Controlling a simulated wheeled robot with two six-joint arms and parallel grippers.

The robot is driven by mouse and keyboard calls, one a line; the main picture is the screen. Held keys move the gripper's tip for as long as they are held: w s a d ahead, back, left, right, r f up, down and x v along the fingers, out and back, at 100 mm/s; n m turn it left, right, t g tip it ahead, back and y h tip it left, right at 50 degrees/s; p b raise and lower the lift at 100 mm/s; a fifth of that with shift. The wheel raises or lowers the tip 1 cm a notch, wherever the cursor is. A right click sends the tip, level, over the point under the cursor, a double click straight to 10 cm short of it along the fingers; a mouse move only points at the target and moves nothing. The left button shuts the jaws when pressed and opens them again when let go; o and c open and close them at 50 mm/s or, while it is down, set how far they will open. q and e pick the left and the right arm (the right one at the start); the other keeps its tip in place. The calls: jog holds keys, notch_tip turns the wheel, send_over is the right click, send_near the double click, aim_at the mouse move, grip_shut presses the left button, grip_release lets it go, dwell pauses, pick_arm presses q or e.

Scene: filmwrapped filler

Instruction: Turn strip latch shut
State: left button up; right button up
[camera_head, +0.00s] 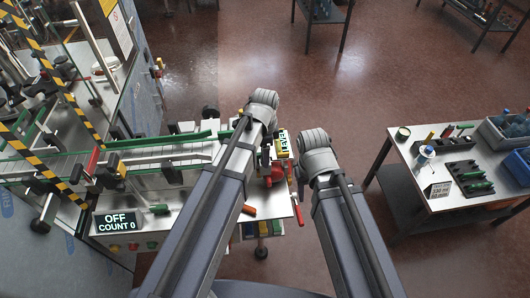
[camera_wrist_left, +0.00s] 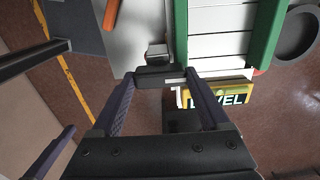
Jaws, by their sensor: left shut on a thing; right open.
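The strip latch appears in the left wrist view as a short dark bar (camera_wrist_left: 160,76) with a pale strip along it, beside the white slatted conveyor bed and the yellow LEVEL label (camera_wrist_left: 218,97). My left gripper (camera_wrist_left: 163,82) has its two fingers at the ends of this bar and is shut on it. In the head view my left arm covers the latch and most of that gripper; the LEVEL label (camera_head: 283,146) shows beside it. My right gripper (camera_head: 303,172) is open, mostly hidden by its own wrist, to the right of the machine's end.
A green-railed conveyor (camera_head: 165,158) runs in from the left. A display (camera_head: 118,221) reads OFF, COUNT 0. A bench (camera_head: 440,203) with bottles and trays stands right, with open floor between.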

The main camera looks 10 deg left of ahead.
pick_arm(q)
jog(key=o, duration=1.2)
jog(key=shift+o, duration=0.2)
jog(key=shift+r, duration=0.1)
notch_tip(320, 180, up, 8)
jog(key=p, duration=0.8)
jog(key=shift+f, duration=0.2)
